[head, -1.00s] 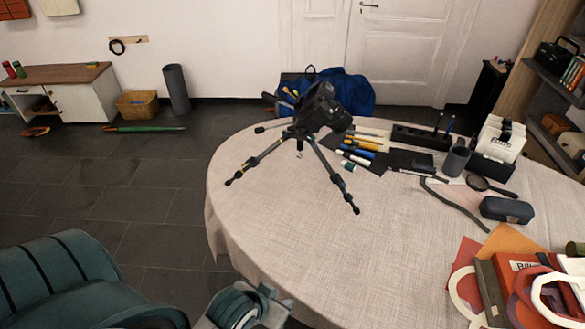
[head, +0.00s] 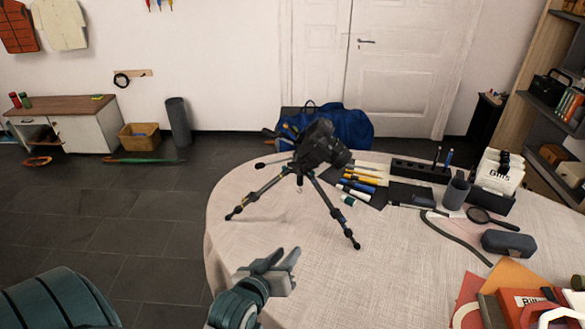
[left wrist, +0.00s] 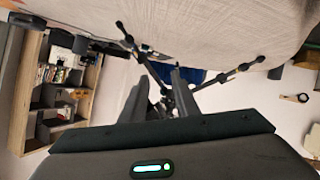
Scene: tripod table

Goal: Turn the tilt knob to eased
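A black camera (head: 322,146) sits tilted on a small dark tripod (head: 328,213) near the left edge of the round table, in the head view. Dark handles (head: 271,134) stick out to the left of the camera; I cannot tell which part is the tilt knob or how it is set. My left gripper (head: 288,254) is open and empty in front of the tripod, apart from it. In the left wrist view the tripod (left wrist: 229,76) shows upside down beyond the open fingers (left wrist: 160,80), which partly hide its head. My right gripper is not in view.
The table (head: 400,285) has a light cloth. Markers (head: 360,178), a black case (head: 411,194), a cup (head: 456,190), a magnifier (head: 480,217) and a glasses case (head: 508,243) lie to the right of the tripod. The cloth in front of the tripod is clear.

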